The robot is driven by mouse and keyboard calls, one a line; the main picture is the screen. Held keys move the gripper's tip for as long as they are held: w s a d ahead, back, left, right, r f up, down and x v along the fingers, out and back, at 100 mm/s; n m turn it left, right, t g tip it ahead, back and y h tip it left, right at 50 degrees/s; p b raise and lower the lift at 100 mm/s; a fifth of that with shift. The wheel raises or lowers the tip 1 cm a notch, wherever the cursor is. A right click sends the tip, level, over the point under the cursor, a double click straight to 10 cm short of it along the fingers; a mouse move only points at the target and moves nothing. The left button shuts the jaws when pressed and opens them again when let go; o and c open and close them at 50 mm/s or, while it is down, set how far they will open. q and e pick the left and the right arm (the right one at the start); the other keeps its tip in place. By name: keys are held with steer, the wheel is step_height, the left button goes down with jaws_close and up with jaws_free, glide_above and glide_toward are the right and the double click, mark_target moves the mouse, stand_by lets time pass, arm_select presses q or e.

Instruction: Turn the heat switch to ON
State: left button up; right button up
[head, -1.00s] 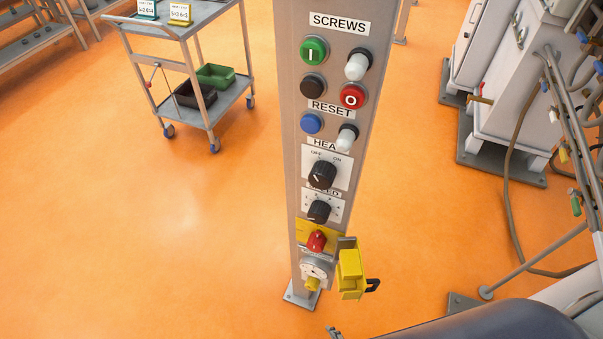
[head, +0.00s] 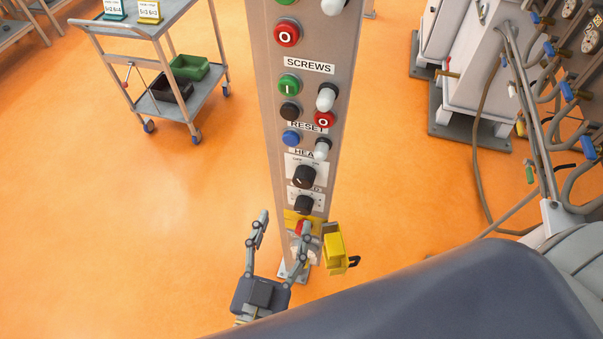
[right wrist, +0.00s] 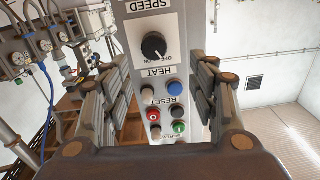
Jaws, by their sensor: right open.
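The heat switch (head: 304,176) is a black round knob on a white plate with OFF and ON marks, on the grey control post (head: 265,110). In the right wrist view, which is upside down, the heat switch (right wrist: 154,45) shows between the fingers, farther off. Its pale mark seems to point to the OFF side. My right gripper (head: 284,222) is open and empty, with its fingers spread, below the heat switch in the head view. One finger overlaps the red knob low on the post. My left gripper is not in view.
The black speed knob (head: 303,204) sits just below the heat switch, and the blue reset button (head: 291,138) above it. A yellow hinged cover (head: 335,253) sticks out at lower right of the post. A trolley (head: 185,100) stands left and machinery (head: 475,75) right.

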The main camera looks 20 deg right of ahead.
mark_target(302, 183)
steer(key=p+x, duration=0.1)
steer(key=x, duration=0.4)
steer(key=p+x, duration=0.2)
steer(key=x, duration=0.3)
steer(key=shift+s+d, duration=0.25)
steer(key=shift+d, duration=0.05)
steer(key=shift+w+d, duration=0.2)
steer(key=shift+w, duration=0.1)
steer(key=shift+c, duration=0.3)
steer(key=c, duration=1)
